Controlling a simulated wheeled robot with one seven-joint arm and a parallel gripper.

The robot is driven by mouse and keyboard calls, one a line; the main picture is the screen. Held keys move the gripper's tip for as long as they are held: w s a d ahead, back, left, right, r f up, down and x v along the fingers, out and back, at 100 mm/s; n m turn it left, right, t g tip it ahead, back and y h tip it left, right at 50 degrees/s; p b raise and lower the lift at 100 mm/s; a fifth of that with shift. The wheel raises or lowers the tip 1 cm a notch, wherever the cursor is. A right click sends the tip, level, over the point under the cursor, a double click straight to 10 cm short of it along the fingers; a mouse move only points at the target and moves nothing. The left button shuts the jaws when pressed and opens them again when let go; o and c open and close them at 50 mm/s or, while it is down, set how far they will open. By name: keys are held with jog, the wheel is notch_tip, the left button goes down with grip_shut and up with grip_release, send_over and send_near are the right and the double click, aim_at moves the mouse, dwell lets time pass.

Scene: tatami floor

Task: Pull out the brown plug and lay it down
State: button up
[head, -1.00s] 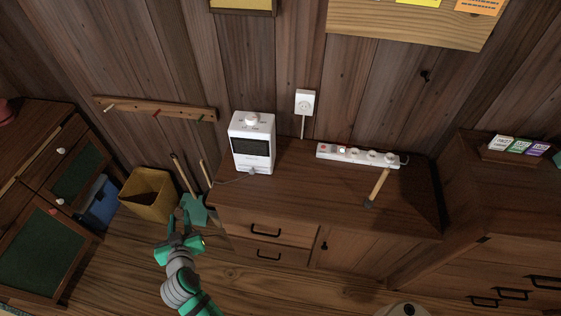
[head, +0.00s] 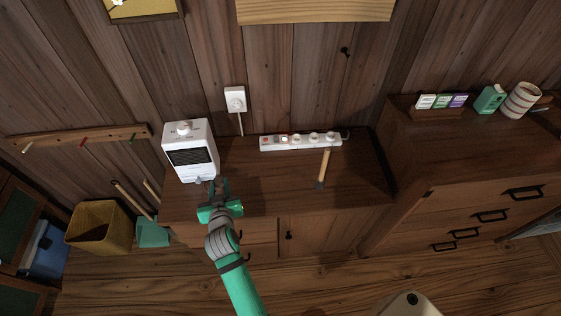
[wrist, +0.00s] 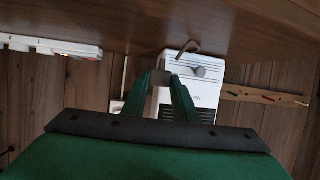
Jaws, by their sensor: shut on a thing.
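The white appliance (head: 188,150) with a dark front panel stands at the left end of the cabinet top. My gripper (head: 218,188) is at its lower front, over the cabinet's front edge. In the wrist view my green fingers are closed on a small brownish thing (wrist: 159,78), which I take to be the brown plug; the fingers hide most of it. A grey knob-like part (wrist: 200,71) is on the appliance's face. Whether the held plug still touches the appliance cannot be told.
A white power strip (head: 300,142) lies at the back of the cabinet top, with a wooden-handled tool (head: 324,166) in front. A wall socket (head: 235,99) is behind. The cabinet top (head: 270,182) is clear between my gripper and the tool. A yellow bin (head: 98,228) stands left.

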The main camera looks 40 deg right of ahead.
jog(key=r+m+g+h, duration=0.1)
jog(key=r+m+h, duration=0.1)
send_over(280, 178)
jog(key=shift+w+d, duration=0.1)
jog(key=shift+w, duration=0.05)
jog(key=shift+f, duration=3.5)
jog(key=o, duration=1.1)
jog(key=v, duration=1.1)
jog(key=shift+d+r, duration=0.1)
jog(key=shift+d, duration=0.05)
